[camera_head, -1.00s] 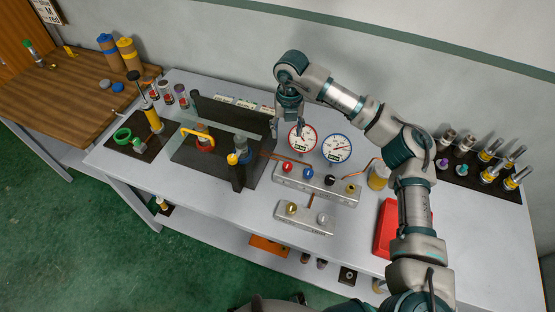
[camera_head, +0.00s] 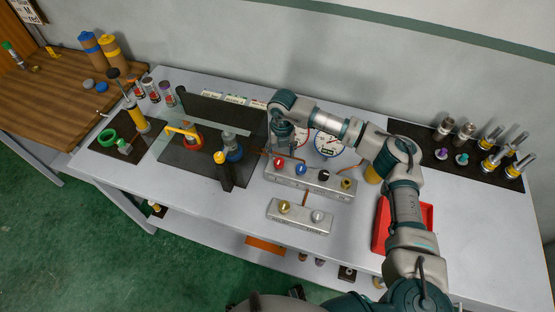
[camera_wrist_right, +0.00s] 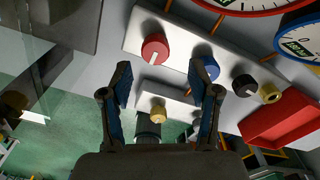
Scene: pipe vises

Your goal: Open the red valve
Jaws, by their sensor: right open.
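The red valve (camera_head: 279,162) is a round knob at the left end of the upper grey manifold block (camera_head: 318,181). In the right wrist view the red valve (camera_wrist_right: 155,48) has a white pointer mark and shows beyond my fingertips, between them. My right gripper (camera_head: 285,148) is just above and behind the valve in the head view, partly hidden by its own arm. In the wrist view my right gripper (camera_wrist_right: 165,80) is open, with two blue-padded fingers apart and nothing held. I cannot tell the exact gap to the knob. My left gripper is not in view.
A blue knob (camera_head: 301,169), a black knob (camera_head: 323,175) and a yellow knob (camera_head: 346,183) share the block. Gauges (camera_head: 328,143) stand behind it. A lower block (camera_head: 300,216) lies in front, a red tray (camera_head: 424,215) right, dark vise plates (camera_head: 190,163) left.

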